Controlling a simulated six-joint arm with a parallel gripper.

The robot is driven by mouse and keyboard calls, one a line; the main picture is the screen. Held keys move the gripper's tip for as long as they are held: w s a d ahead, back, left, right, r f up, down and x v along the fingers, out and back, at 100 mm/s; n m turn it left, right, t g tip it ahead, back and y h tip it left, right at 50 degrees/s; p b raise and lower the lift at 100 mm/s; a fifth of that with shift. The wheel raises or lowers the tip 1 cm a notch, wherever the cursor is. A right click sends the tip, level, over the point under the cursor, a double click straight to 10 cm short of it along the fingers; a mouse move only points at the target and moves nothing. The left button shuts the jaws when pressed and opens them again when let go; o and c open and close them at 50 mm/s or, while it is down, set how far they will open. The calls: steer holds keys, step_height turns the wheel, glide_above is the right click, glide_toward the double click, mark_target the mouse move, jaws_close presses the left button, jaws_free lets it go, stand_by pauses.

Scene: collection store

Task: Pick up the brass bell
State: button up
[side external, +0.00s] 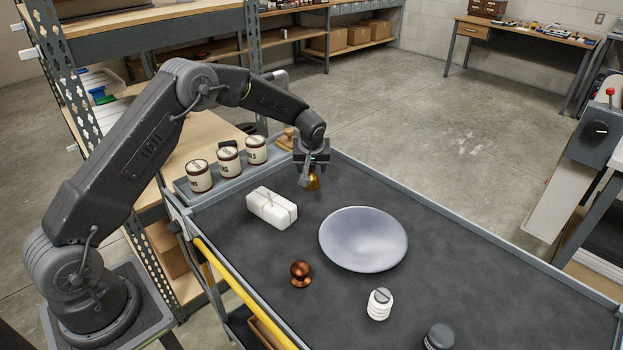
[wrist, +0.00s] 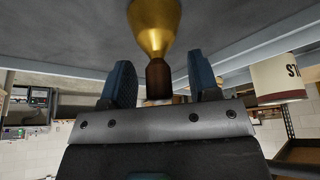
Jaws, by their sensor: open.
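The brass bell (side external: 313,183) stands on the dark cart top near its far edge, partly hidden by my gripper (side external: 308,180) in the side view. In the wrist view the bell (wrist: 154,28) shows its flared brass body and a dark brown handle. My gripper in the wrist view (wrist: 165,85) has its two blue-padded fingers apart, one on each side of the handle. A gap shows between the handle and each finger, so the jaws are open and not closed on it.
A white tied parcel (side external: 272,208) lies close to the bell. A shallow pale dish (side external: 363,239), a copper knob-like object (side external: 300,273), a white ribbed object (side external: 379,304) and a dark jar (side external: 438,338) stand nearer. Several labelled tins (side external: 228,162) line the left end. The cart has a raised rim (side external: 470,226).

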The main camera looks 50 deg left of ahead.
steer(key=shift+c, duration=0.4)
jaws_close()
